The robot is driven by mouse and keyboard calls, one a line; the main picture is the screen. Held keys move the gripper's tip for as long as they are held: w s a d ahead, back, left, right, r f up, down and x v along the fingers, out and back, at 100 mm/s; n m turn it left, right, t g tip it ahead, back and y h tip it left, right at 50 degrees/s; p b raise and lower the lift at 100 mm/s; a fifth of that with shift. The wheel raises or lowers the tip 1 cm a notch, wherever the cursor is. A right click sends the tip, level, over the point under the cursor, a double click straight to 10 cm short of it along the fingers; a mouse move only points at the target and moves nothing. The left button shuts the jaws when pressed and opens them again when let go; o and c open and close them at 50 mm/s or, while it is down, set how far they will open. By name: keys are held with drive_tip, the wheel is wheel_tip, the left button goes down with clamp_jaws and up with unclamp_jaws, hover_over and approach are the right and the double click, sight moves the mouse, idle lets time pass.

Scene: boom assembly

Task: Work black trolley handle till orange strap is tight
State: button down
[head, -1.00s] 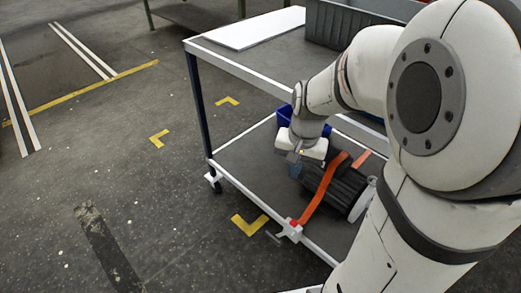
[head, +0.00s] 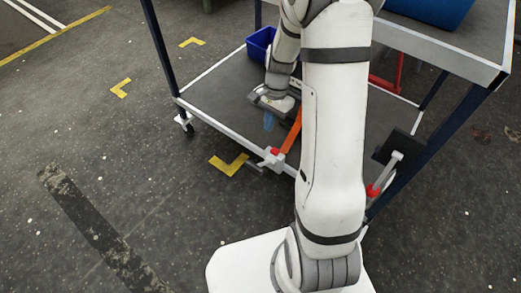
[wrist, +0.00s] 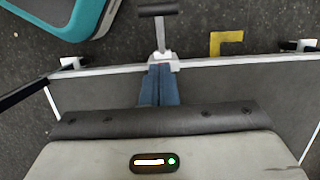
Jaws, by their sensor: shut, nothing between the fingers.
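The orange strap (head: 292,131) shows left of my arm in the head view, running down to a red and white fitting (head: 272,156) on the lower shelf's front rail. In the wrist view a black handle (wrist: 158,9) on a grey shaft stands out from the white fitting (wrist: 162,60) over the floor. My gripper (head: 268,121) has blue fingers; they are shut and empty. In the wrist view the fingertips (wrist: 160,68) lie just inside the rail and overlap the fitting's inner side; contact cannot be told. My arm hides much of the shelf, and no strap shows in the wrist view.
The trolley's lower shelf (head: 225,95) has a blue bin (head: 260,43) at the back. A black plate on a grey and red lever (head: 385,172) stands at the right post. A larger blue bin (head: 440,10) is on the top shelf. Floor is open at left.

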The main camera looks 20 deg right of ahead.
drive_tip(key=b, duration=0.4)
approach(258, 165)
wheel_tip(258, 165, down, 3)
drive_tip(key=w+d, duration=0.2)
drive_tip(key=shift+s+a+f+b, duration=0.75)
drive_tip(key=shift+s+a+f, duration=0.25)
drive_tip(key=shift+a, duration=0.2)
drive_tip(key=shift+s+a+f, duration=0.2)
drive_tip(key=shift+a+f, duration=0.05)
drive_tip(key=shift+a, duration=0.1)
drive_tip(key=shift+s, duration=0.1)
